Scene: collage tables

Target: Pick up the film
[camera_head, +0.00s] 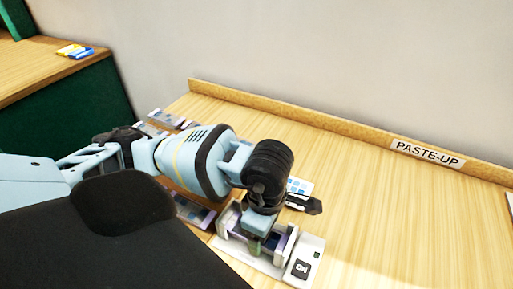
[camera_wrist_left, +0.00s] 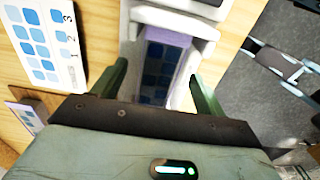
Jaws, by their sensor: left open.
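A purple-edged film strip (camera_wrist_left: 158,66) with blue frames lies in a white device in the left wrist view. My left gripper (camera_wrist_left: 158,76) is open, its green fingers on either side of the strip, apart from each other. In the head view my left gripper (camera_head: 257,243) reaches down over the white device (camera_head: 312,252), which bears an upside-down ON label. Whether the fingers touch the strip cannot be told. My right gripper is not in view.
A card with blue squares and numbers (camera_wrist_left: 40,42) lies beside the device. Other strips (camera_head: 196,213) lie left of the device. A black-handled tool (camera_head: 304,204) lies behind it.

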